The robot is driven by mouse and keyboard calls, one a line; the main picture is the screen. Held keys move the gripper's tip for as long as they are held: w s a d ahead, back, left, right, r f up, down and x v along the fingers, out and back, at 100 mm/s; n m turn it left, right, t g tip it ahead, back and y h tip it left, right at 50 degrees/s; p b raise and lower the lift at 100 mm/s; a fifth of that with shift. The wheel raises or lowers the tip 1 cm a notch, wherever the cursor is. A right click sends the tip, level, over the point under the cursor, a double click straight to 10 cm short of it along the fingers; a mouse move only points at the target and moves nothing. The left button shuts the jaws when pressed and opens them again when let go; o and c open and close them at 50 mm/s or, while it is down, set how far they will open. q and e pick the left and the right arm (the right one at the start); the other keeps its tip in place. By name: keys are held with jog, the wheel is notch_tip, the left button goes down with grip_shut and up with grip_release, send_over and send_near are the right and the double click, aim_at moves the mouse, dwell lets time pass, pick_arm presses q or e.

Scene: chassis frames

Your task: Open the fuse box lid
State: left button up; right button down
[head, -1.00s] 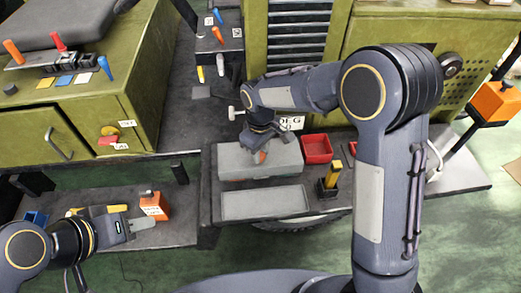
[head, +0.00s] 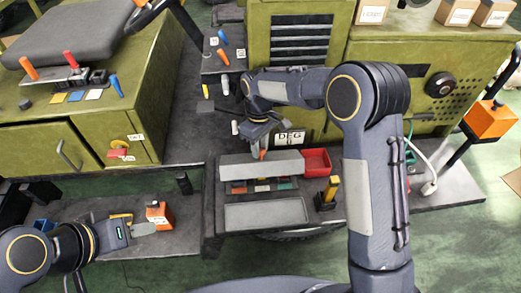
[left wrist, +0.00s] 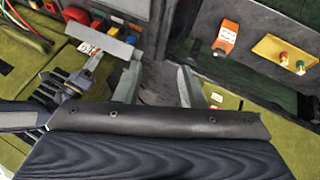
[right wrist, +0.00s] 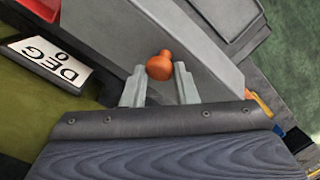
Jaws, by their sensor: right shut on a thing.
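The grey fuse box (head: 226,187) stands on the dark shelf, with coloured fuses (head: 262,186) showing in its opening. Its light grey lid (head: 235,166) is raised at the back, tilted up. My right gripper (head: 262,150) is at the lid's orange knob. In the right wrist view the orange knob (right wrist: 160,66) sits between the two fingertips (right wrist: 160,85). My left gripper (head: 146,228) is away to the left, near an orange box. Its fingers stand apart and empty in the left wrist view (left wrist: 158,82).
A red bin (head: 316,161) stands right of the lid, with a yellow-handled tool (head: 330,191) in front of it. A flat grey panel (head: 266,213) lies before the fuse box. A DEG sign (head: 290,138) stands behind. The orange box (head: 159,214) is on the left shelf.

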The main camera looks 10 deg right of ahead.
aim_at(261, 160)
pick_arm(q)
jog(key=shift+c, duration=0.2)
dwell(0.4)
